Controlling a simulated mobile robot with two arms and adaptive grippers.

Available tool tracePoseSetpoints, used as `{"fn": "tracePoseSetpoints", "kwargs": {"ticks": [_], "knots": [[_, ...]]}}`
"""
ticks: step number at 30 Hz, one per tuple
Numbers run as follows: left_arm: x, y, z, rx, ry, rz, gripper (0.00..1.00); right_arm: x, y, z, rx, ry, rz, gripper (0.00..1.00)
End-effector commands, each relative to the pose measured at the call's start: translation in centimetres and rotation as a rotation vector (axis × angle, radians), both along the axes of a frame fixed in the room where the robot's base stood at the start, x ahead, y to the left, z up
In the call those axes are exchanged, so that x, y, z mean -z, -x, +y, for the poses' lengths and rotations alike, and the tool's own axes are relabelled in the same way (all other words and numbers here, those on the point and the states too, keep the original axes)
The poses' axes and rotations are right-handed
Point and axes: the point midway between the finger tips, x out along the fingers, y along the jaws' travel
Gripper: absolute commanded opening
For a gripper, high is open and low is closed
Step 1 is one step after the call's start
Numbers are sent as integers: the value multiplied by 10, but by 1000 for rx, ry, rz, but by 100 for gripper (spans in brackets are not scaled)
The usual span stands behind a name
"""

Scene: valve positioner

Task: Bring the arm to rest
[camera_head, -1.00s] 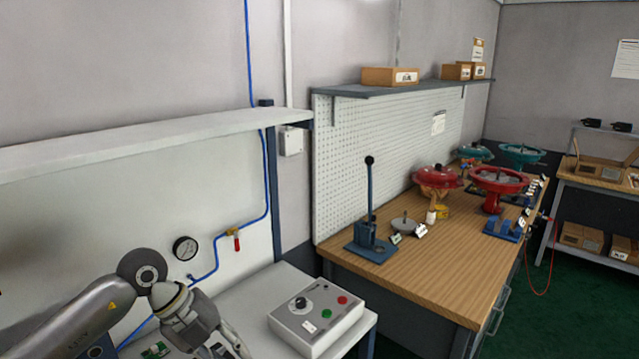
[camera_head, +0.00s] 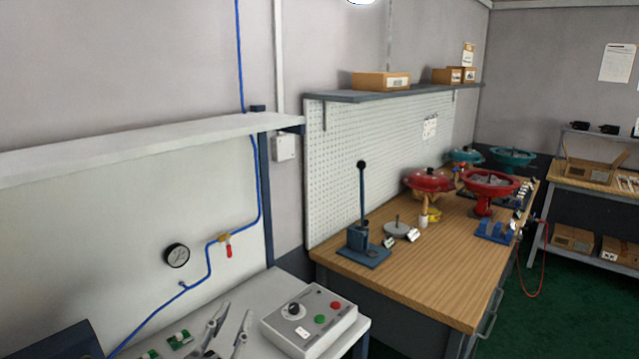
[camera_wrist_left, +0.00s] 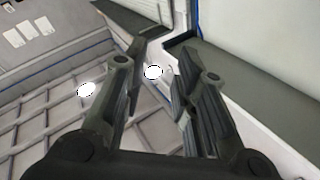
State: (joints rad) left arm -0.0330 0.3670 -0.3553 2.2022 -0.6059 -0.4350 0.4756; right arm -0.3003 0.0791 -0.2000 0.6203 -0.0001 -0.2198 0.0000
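My left gripper (camera_head: 229,330) shows at the bottom edge of the head view, over the light bench and left of the grey control box (camera_head: 310,322). Only its two grey fingers show, and they stand apart. In the left wrist view, the dark fingers of my left gripper (camera_wrist_left: 160,65) are also spread, with nothing between them. The rest of my left arm is mostly out of the head view. My right gripper is in neither view.
Small green boards (camera_head: 180,340) lie left of the fingers. A gauge (camera_head: 176,255) and blue air line are on the panel behind, under a white shelf (camera_head: 130,147). The wooden bench (camera_head: 420,275) at right holds a lever press (camera_head: 362,225) and red valve actuators (camera_head: 489,183).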

Motion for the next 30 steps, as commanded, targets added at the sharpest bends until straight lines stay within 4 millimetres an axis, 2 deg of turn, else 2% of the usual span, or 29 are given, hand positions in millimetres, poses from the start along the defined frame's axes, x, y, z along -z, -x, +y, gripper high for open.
{"fn": "tracePoseSetpoints", "kwargs": {"ticks": [1,5,6,9,12,18,22,30], "knots": [[25,7,14,-62,33,104,27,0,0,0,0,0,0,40],[96,38,46,-204,82,400,27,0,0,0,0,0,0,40],[118,53,53,-237,90,498,27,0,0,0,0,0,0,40],[167,96,63,-291,103,735,27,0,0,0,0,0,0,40],[204,140,66,-313,103,940,27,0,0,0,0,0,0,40],[246,222,61,-297,92,1264,27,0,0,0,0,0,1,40],[260,274,54,-260,83,1449,27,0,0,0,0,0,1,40],[333,259,52,-261,69,1483,27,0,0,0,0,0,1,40]]}}
